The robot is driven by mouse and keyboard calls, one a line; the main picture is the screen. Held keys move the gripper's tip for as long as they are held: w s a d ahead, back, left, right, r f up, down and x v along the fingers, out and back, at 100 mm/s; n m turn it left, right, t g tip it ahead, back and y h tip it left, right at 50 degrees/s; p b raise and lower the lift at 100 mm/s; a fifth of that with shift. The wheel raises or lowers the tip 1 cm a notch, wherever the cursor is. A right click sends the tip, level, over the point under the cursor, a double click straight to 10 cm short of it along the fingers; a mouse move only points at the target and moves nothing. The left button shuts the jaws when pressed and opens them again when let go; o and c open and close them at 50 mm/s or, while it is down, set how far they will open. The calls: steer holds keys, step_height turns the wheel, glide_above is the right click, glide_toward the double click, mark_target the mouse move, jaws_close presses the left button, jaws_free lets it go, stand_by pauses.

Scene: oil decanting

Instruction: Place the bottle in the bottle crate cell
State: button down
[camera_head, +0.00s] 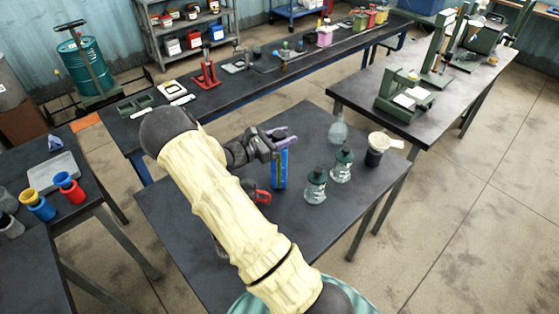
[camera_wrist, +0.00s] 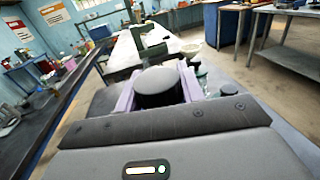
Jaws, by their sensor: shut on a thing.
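My gripper (camera_head: 279,139), with purple fingers, is shut on a blue bottle (camera_head: 281,170) above the dark front table. The bottle looks upright, and I cannot tell if its base touches the table. In the wrist view its round black cap (camera_wrist: 158,87) sits between the fingers (camera_wrist: 157,92). A dark green box with open compartments (camera_head: 135,105), which looks like the bottle crate, sits on the long bench at left, well away from my gripper. Its cells are too small to make out clearly.
Two clear jars with green caps (camera_head: 316,186) (camera_head: 342,164), a glass flask (camera_head: 338,132) and a dark container with a pale top (camera_head: 377,150) stand right of the bottle. A red tool (camera_head: 262,196) lies near it. My arm hides part of the table (camera_head: 170,205).

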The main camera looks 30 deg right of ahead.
steer(key=shift+r, duration=0.15)
steer(key=shift+w+r, duration=0.1)
steer(key=shift+r, duration=0.5)
step_height(320, 180, up, 9)
steer(key=b, duration=0.2)
steer(key=shift+f+b, duration=0.15)
steer(key=shift+b, duration=0.15)
steer(key=shift+d, duration=0.1)
